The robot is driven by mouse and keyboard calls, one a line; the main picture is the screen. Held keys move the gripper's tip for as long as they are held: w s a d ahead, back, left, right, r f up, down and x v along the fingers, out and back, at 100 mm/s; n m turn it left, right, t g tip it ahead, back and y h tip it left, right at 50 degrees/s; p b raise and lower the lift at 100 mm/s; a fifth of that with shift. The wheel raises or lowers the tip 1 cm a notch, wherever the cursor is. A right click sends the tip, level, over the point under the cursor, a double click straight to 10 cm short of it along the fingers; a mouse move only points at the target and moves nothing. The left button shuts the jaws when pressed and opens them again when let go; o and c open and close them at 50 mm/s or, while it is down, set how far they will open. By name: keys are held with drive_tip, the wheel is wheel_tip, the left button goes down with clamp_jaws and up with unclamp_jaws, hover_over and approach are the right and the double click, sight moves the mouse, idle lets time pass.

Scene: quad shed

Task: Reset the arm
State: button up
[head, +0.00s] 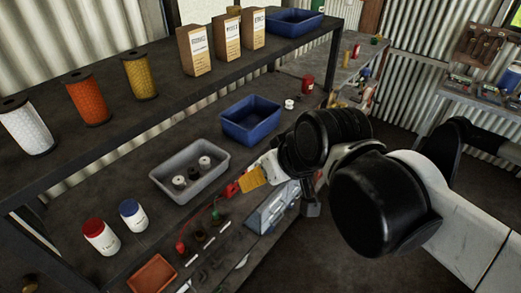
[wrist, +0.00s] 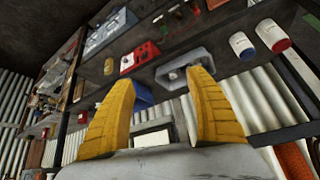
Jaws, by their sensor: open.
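My gripper (head: 253,178) is in front of the shelf unit in the head view, right of the grey tray and below the blue bin. Its two yellow fingers are spread apart in the wrist view (wrist: 160,78), with nothing held between them. My arm reaches in from the right of the head view and hides part of the lower shelf. Whether the fingers touch anything on the shelf is hard to tell.
The grey tray (head: 190,170) holds several small spools. The blue bin (head: 250,120) stands behind it. Two jars (head: 100,236) (head: 133,214) stand left. The upper shelf holds spools (head: 87,97) and boxes (head: 194,50). Open floor (head: 330,258) lies at the lower right.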

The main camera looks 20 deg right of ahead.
drive_tip(key=shift+m+t+h, duration=0.3)
drive_tip(key=shift+m+h, duration=0.5)
drive_tip(key=shift+m, duration=0.1)
drive_tip(key=d+f, duration=0.1)
drive_tip(key=s+d, duration=0.1)
drive_tip(key=d+f, duration=0.1)
drive_tip(key=shift+s+d+f, duration=0.2)
drive_tip(key=shift+s+f, duration=0.1)
drive_tip(key=shift+f, duration=0.1)
wheel_tip(320, 180, down, 38)
drive_tip(key=b, duration=3.8)
drive_tip(key=shift+f, duration=0.2)
